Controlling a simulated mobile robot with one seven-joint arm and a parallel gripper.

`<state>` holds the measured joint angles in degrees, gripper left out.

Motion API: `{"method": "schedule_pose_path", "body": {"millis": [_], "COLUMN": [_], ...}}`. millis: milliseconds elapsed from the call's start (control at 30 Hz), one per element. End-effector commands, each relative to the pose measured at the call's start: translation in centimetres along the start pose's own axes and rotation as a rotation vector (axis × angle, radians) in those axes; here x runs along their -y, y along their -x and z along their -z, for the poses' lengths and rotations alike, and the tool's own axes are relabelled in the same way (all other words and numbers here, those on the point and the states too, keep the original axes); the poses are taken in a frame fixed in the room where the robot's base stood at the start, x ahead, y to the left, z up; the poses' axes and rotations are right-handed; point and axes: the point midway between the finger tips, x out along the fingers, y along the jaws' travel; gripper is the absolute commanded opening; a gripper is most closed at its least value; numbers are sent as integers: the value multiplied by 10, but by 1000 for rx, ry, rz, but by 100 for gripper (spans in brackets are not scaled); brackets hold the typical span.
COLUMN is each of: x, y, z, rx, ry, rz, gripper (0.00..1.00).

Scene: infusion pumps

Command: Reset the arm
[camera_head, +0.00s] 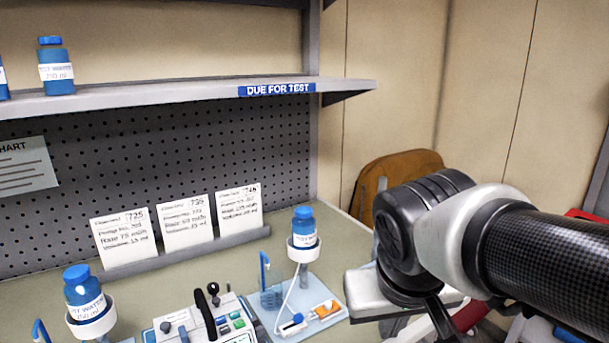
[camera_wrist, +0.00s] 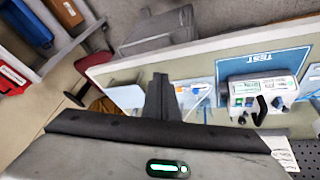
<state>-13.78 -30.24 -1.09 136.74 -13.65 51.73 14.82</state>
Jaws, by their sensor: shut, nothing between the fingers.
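My arm (camera_head: 525,250) reaches in from the right in the head view, its wrist beside the right end of the bench. My gripper (camera_wrist: 162,80) shows in the wrist view with its dark fingers together and nothing between them. It is over the bench edge side, apart from the pump. The pump (camera_wrist: 255,95) with its black handle stands on a blue mat marked TEST (camera_wrist: 290,62); it also shows at the bottom of the head view (camera_head: 205,318). In the head view my fingertips cannot be made out clearly.
Blue bottles sit in white ring holders, one at left (camera_head: 82,290) and one at right (camera_head: 303,228). A shelf (camera_head: 180,97) marked DUE FOR TEST carries more bottles. Cards (camera_head: 183,222) lean on the pegboard. A brown chair back (camera_head: 395,178) stands behind my arm.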

Motion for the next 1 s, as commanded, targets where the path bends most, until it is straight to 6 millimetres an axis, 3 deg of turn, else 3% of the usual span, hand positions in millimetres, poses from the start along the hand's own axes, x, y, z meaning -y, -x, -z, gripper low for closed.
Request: {"method": "schedule_pose_path", "body": {"millis": [300,833,1000], "x": [-19,-32,-35], "y": [25,138,155], "z": [-40,12,20], "rx": [-83,-75,-74], "ry": [-109,-97,-97], "rz": [85,85,85], "gripper": [0,0,0]}}
